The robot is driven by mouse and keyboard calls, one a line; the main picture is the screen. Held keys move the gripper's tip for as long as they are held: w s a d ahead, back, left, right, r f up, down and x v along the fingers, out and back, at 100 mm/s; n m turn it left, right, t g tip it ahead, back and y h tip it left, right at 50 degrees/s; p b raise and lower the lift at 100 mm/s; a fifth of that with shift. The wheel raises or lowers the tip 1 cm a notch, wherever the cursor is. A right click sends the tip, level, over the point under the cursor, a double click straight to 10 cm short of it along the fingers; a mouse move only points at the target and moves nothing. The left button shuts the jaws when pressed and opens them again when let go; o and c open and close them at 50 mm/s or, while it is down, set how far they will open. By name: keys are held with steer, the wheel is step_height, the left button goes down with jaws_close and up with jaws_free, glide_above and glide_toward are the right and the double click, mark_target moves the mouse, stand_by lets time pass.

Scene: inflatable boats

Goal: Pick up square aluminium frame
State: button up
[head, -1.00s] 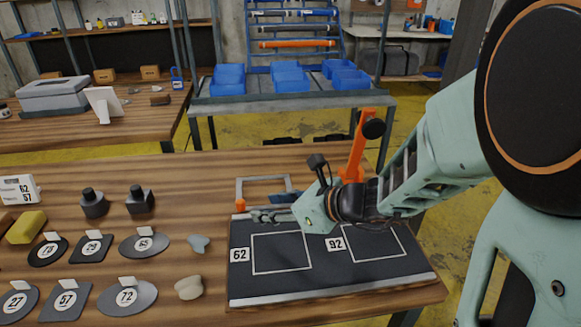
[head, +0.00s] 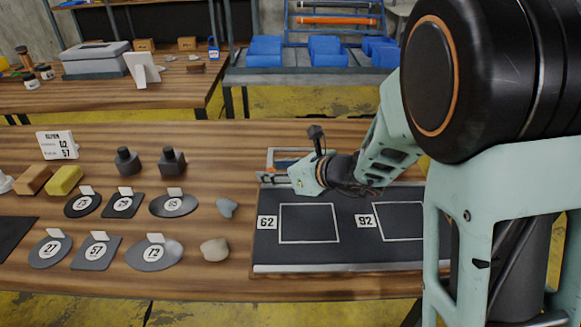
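A square aluminium frame (head: 272,155) shows as a thin pale outline on the wooden table, behind the black mat's far left corner. Its lower part is hidden by my gripper. My gripper (head: 268,178) points left, in front of the frame and over the mat's far edge. Its fingers look small and dark, and I cannot tell the gap between them or whether they touch the frame.
The black mat (head: 340,250) has white outlines labelled 62 and 92. To its left lie two pale stones (head: 214,250), several numbered dark plates (head: 154,254), two dark bottle-like blocks (head: 172,162) and a yellow block (head: 64,180). Blue bins (head: 325,52) stand behind.

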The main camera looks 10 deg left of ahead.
jaws_close()
steer(key=shift+r, duration=0.1)
stand_by(0.4)
